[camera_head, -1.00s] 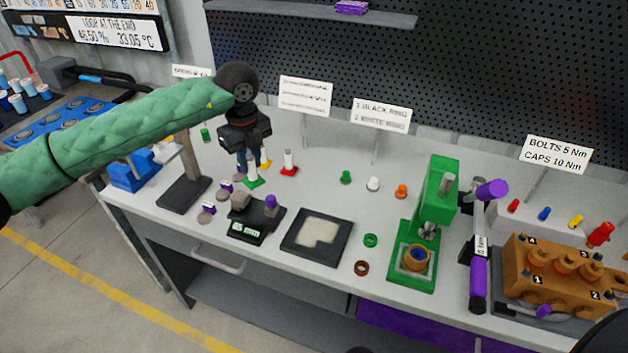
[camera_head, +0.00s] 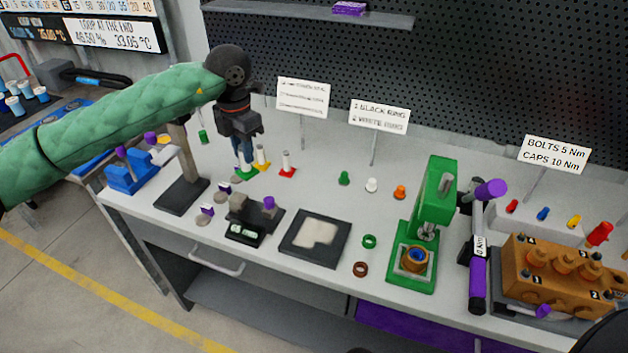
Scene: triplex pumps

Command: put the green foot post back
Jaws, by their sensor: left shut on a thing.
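My left gripper (camera_head: 243,165) points down over the back left of the bench, its fingers shut on the green foot post. The green foot (camera_head: 246,174) shows just below the fingertips. The post's upper part is hidden by the fingers. I cannot tell whether the foot touches the bench. Close to its right stand a white post with a yellow foot (camera_head: 262,160) and a white post with a red foot (camera_head: 287,165), both upright. My right gripper is not in view.
A dark stand (camera_head: 183,194) is left of the gripper. Small green, white and orange pieces stand to the right, before a green press (camera_head: 436,200). The bench between red foot and green piece is clear.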

